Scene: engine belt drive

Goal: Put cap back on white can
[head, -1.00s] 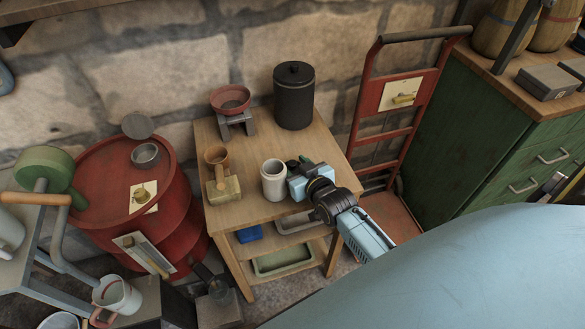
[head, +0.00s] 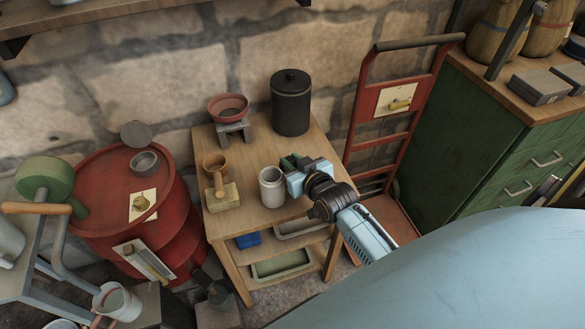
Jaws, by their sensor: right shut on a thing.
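The white can (head: 271,188) stands upright and uncapped on the small wooden table, near the middle of its top. My right gripper (head: 291,165) is just right of the can and slightly behind its rim, above the table. It is shut on a small dark green piece (head: 288,161), which seems to be the cap; the jaws partly hide it and its shape is hard to make out. The piece is beside the can's mouth, not over it. My left gripper is not in view.
The wooden table (head: 243,222) also holds a black lidded canister (head: 291,105) at the back, a red bowl (head: 228,108) on a grey stand and a brown cup (head: 214,162) by a tan block. A red drum (head: 105,175) stands left, a red hand truck (head: 378,128) right.

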